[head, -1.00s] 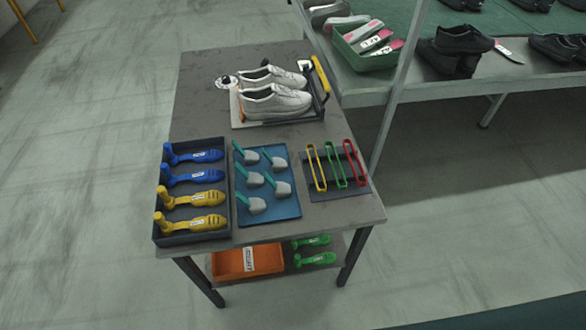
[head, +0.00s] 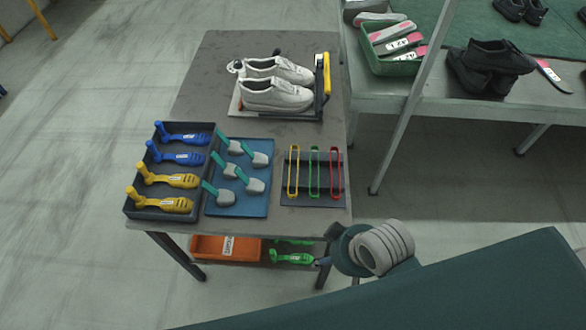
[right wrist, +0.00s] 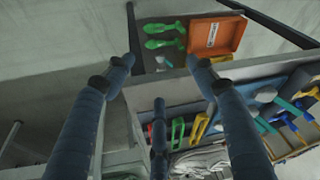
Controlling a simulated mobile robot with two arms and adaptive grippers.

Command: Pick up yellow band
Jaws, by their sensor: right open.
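The yellow band (head: 293,172) is a long narrow loop on a dark holder (head: 325,198) at the table's front right. It is the leftmost of the bands there, beside a green band (head: 314,172) and a red band (head: 335,172). My right gripper (head: 326,259) is by the table's front right corner, below and to the right of the holder, apart from the bands. In the right wrist view its fingers (right wrist: 160,40) are spread and empty. The yellow band (right wrist: 200,128) shows there between the fingers, farther off. My left gripper is out of view.
A blue tray (head: 262,205) of grey-and-teal tools and a dark tray (head: 128,208) of blue and yellow pieces stand left of the holder. White shoes (head: 275,94) sit behind. An orange bin (head: 205,247) and green pieces (head: 290,257) are on the lower shelf.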

